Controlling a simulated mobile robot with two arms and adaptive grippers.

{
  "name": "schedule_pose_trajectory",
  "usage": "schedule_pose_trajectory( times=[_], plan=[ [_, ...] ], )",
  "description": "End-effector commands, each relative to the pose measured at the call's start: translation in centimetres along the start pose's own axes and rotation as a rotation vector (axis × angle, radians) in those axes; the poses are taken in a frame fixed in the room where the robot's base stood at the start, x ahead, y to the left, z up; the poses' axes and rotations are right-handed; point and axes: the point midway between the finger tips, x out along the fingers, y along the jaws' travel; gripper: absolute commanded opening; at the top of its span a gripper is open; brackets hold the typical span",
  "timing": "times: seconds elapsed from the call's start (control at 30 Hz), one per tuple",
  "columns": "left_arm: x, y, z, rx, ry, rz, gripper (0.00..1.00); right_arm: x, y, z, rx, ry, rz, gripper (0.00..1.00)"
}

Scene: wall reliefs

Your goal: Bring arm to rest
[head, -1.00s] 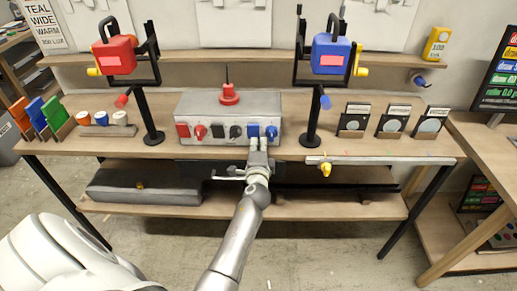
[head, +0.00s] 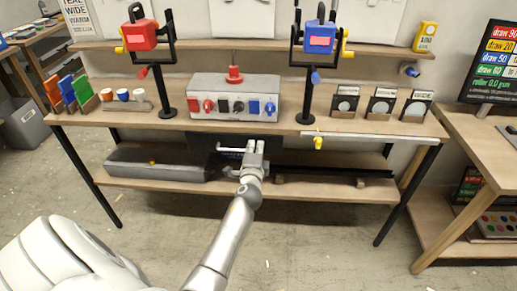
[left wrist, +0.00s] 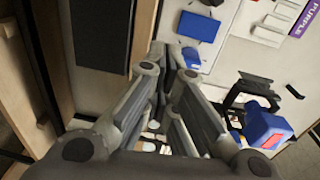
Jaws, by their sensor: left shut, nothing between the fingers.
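My left gripper (head: 255,148) is in front of the workbench's front edge, apart from the grey control box (head: 234,88). It is shut and empty. Its grey fingers fill the middle of the left wrist view (left wrist: 175,65). The arm reaches up from the bottom middle of the head view. My right gripper is not in view.
The wooden bench (head: 160,124) has a lower shelf with a long grey block (head: 160,165). Red (head: 141,35) and blue (head: 320,37) cranked units stand on black posts. A side table (head: 478,140) stands right. Open floor lies below the gripper.

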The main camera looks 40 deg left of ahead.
Motion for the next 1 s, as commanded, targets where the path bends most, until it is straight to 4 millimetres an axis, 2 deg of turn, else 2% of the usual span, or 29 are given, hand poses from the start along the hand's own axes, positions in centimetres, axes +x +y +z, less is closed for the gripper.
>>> schedule_pose_trajectory(
  times=[0.33,0.63,0.7,0.77,0.87,0.97,1.0],
  plan=[
    [0.1,0.0,0.1,0.0,0.001,-0.001,0.0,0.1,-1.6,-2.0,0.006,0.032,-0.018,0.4],
    [0.1,0.1,0.1,0.0,0.001,0.0,0.0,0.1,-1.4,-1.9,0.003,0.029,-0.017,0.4],
    [0.0,0.6,0.0,-0.004,0.005,0.009,0.0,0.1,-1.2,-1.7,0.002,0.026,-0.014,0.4],
    [-0.3,1.8,-0.3,-0.018,0.015,0.033,0.0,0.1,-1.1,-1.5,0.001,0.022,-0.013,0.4],
    [-1.3,6.2,-1.2,-0.063,0.045,0.116,0.0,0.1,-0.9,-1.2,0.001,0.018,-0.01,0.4],
    [-3.5,12.8,-2.2,-0.139,0.078,0.248,0.0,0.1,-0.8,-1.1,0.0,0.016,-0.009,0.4],
    [-4.7,15.6,-2.6,-0.174,0.087,0.307,0.0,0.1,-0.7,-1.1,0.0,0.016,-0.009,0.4]
  ],
)
